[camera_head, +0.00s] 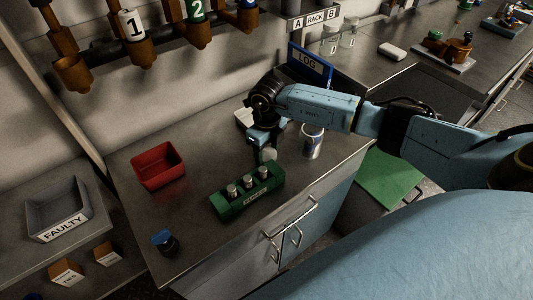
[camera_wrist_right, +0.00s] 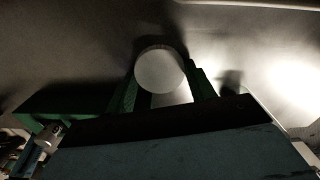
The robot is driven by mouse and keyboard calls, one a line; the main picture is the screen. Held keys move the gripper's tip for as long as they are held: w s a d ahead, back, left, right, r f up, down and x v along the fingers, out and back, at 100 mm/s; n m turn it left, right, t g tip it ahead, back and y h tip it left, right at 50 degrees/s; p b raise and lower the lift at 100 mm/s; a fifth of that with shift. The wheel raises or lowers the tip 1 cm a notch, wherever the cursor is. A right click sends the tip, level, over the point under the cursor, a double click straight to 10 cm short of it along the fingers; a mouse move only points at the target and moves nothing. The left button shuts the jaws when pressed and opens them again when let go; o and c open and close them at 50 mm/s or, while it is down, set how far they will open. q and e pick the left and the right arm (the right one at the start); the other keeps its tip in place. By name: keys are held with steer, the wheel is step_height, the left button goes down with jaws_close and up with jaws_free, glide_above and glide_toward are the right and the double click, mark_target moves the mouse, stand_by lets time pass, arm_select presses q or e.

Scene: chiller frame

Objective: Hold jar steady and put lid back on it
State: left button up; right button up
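A pale round-topped piece (camera_wrist_right: 160,71) sits between the green fingers of my right gripper (camera_wrist_right: 163,92) in the right wrist view. The fingers flank it closely on both sides and look shut on it. I cannot tell whether it is the jar or the lid. In the head view the same pale piece (camera_head: 269,154) shows at the fingertips of my right gripper (camera_head: 267,147), just behind the green rack. A small dark jar-like thing with a blue top (camera_head: 165,241) stands near the table's front left. My left gripper is not in view.
The green rack (camera_head: 222,207) holds 3 grey-capped vials. A red bin (camera_head: 158,166) is on the left and a silver can (camera_head: 312,143) on the right. Glass jars (camera_head: 330,42) stand far back. A grey bin marked FAULTY (camera_head: 58,212) is left. The table's front middle is clear.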

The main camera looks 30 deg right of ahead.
mark_target(265, 154)
steer(key=shift+c, duration=1.1)
step_height(265, 154, up, 10)
steer(key=shift+p, duration=0.45)
steer(key=s+a+r+n, duration=0.2)
steer(key=a+r+n, duration=0.2)
steer(key=n, duration=1.2)
steer(key=s+a+r+n, duration=0.3)
steer(key=a+n, duration=0.2)
steer(key=n, duration=1.1)
steer(key=shift+s+r+n, duration=0.15)
steer(key=shift+r+n, duration=0.15)
steer(key=shift+r, duration=0.05)
